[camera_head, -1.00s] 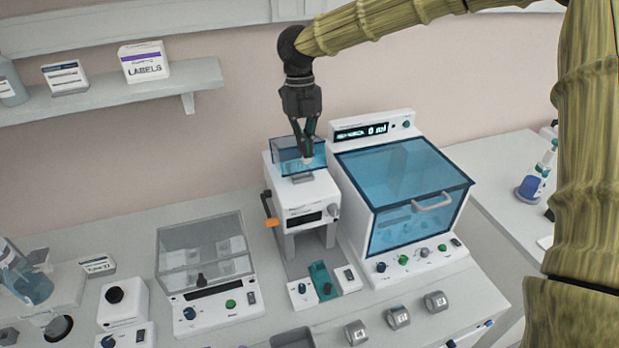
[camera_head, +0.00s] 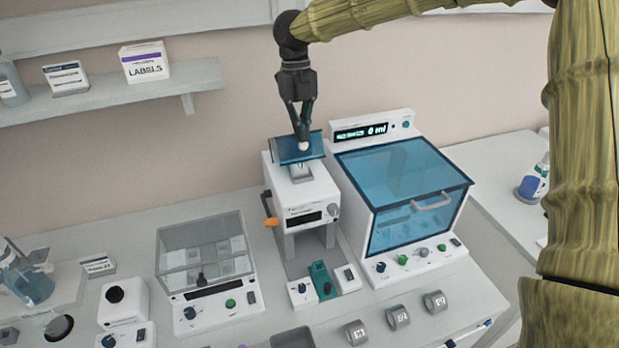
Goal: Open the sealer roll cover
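The sealer (camera_head: 306,197) is a white machine in the middle of the bench. Its blue translucent roll cover (camera_head: 287,150) is tilted up at the back of its top. A small pale part on top of the machine (camera_head: 301,172) shows uncovered below the cover's front edge. My gripper (camera_head: 304,144) points down at the cover's front edge, with its fingers close together around a small white knob (camera_head: 303,147). The fingertips partly hide the knob, and it appears to be between them.
A dispenser with a blue lid (camera_head: 405,185) stands close on the sealer's right. A clear-lidded box (camera_head: 206,262) stands at the left. A shelf with a labels box (camera_head: 144,62) is on the back wall. Several grey rolls (camera_head: 398,317) lie at the front right.

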